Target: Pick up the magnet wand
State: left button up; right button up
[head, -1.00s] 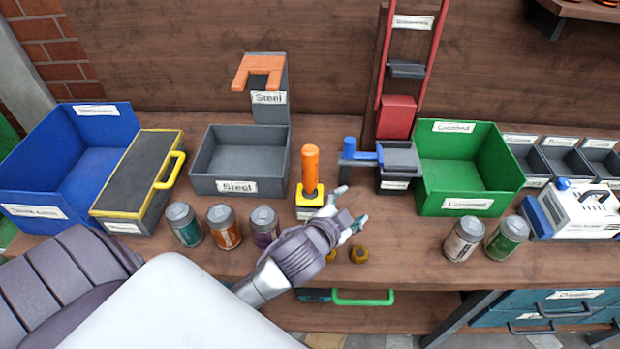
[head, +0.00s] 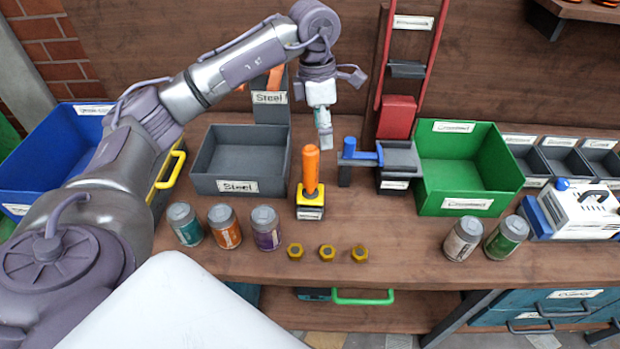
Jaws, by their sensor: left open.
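The magnet wand (head: 311,170) stands upright on the bench, with an orange handle above a yellow and dark base that has a white label. It is fully visible. My left gripper (head: 325,140) is above and behind the wand's top in the picture, pointing down. It is open, holds nothing, and appears apart from the wand. My left arm reaches in from the left across the blue bin. My right gripper is not in view.
A grey Steel bin (head: 237,187) is left of the wand; a blue-handled device (head: 362,155) and green bin (head: 463,203) are right. Several cans and three brass nuts (head: 327,252) line the front. A grey post (head: 270,108) stands behind.

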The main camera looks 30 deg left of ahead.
aim_at(309, 147)
pick_arm(q)
jog(key=shift+s+a+r+y, duration=0.1)
jog(key=shift+a+r+y, duration=0.15)
jog(key=shift+a, duration=0.4)
jog(key=shift+s+a+r+y, duration=0.1)
jog(key=shift+a+r+y, duration=0.15)
jog(key=shift+a, duration=0.35)
jog(key=shift+a+f, duration=0.25)
jog(key=shift+a, duration=0.1)
notch_tip(309, 147, down, 8)
jog(key=shift+d+r+p, duration=0.1)
jog(key=shift+r+p, duration=0.05)
jog(key=shift+p, duration=0.7)
jog(key=f+p, duration=0.1)
jog(key=f, duration=0.1)
jog(key=f+p, duration=0.1)
jog(key=f, duration=0.1)
jog(key=shift+s+d+f, duration=0.1)
jog(key=shift+d+f, duration=0.1)
jog(key=shift+f, duration=0.5)
jog(key=c, duration=1.2)
jog(key=shift+r, duration=0.1)
grip_shut()
